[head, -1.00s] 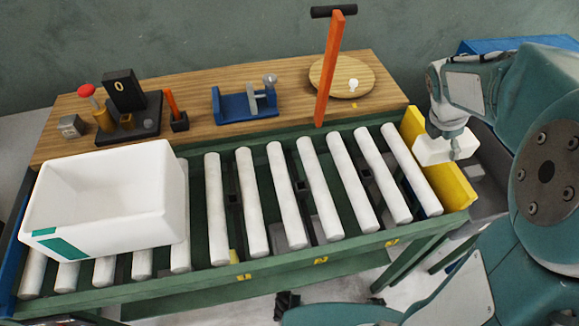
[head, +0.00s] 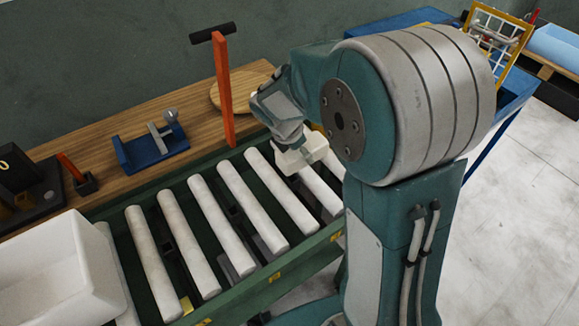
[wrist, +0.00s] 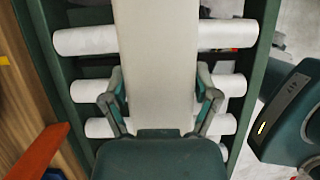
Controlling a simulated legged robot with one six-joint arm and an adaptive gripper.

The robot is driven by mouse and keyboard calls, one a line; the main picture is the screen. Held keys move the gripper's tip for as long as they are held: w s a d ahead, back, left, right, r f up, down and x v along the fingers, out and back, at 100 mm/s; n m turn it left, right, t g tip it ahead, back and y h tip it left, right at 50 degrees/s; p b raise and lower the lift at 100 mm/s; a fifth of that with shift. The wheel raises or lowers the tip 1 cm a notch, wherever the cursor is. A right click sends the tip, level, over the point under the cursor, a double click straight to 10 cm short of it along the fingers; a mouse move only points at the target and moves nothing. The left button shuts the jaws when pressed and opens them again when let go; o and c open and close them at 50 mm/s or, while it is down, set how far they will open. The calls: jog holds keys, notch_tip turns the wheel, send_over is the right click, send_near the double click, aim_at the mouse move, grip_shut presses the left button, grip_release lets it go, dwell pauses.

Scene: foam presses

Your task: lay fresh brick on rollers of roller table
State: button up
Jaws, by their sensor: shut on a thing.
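A pale, cream-white brick (head: 303,155) is held in my gripper (head: 290,137) above the right part of the roller table (head: 303,257). The brick also shows in the wrist view (wrist: 155,50) as a long, pale block between the two fingers. My gripper (wrist: 160,80) is shut on its sides. White rollers (wrist: 85,41) lie crosswise under the brick in the wrist view. I cannot tell whether the brick touches them. My arm hides the table's right end in the head view.
A white tub (head: 60,275) sits on the rollers at the left. Behind the table, a wooden bench (head: 105,193) carries a blue fixture (head: 150,148) and a round board. An upright orange lever (head: 222,90) stands close left of my gripper. The middle rollers are bare.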

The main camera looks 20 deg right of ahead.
jog(key=a+f, duration=0.2)
jog(key=f, duration=0.1)
jog(key=shift+w+a, duration=0.2)
notch_tip(320, 180, down, 3)
jog(key=shift+a+f, duration=0.1)
jog(key=o, duration=1.2)
jog(key=shift+c, duration=0.2)
